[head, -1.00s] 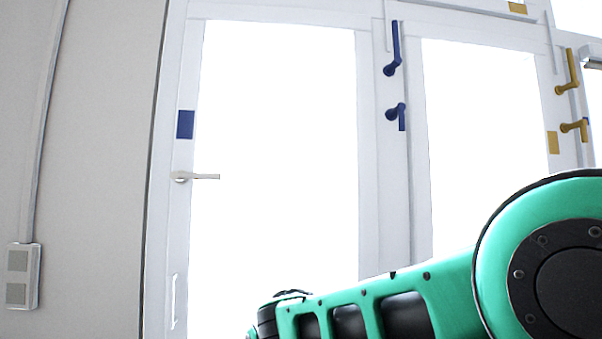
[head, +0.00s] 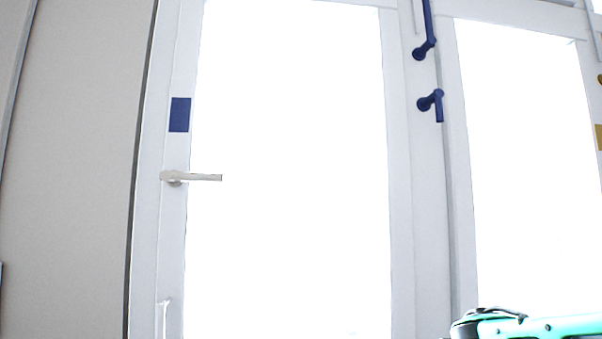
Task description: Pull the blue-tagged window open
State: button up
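The blue-tagged window (head: 174,240) fills the middle of the head view. Its blue tag (head: 179,115) is on the left frame post, above a pale lever handle (head: 192,177) that points right. Two blue handles (head: 430,104) sit on the post at the right of this pane, one above the other; the upper one points up and the lower one points down. The window looks shut in its frame. My arm shows only at the lower right, below the blue handles. My gripper is out of view.
A beige wall (head: 75,150) stands to the left of the window. Another glazed pane is at the right, with part of a yellow tag (head: 599,137) at the picture's edge. A slim white handle (head: 164,318) is low on the left post.

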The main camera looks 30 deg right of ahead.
aim_at(173, 292)
jog(key=u, duration=0.35)
jog(key=k, duration=0.9)
jog(key=z, duration=0.35)
jog(key=i, duration=0.55)
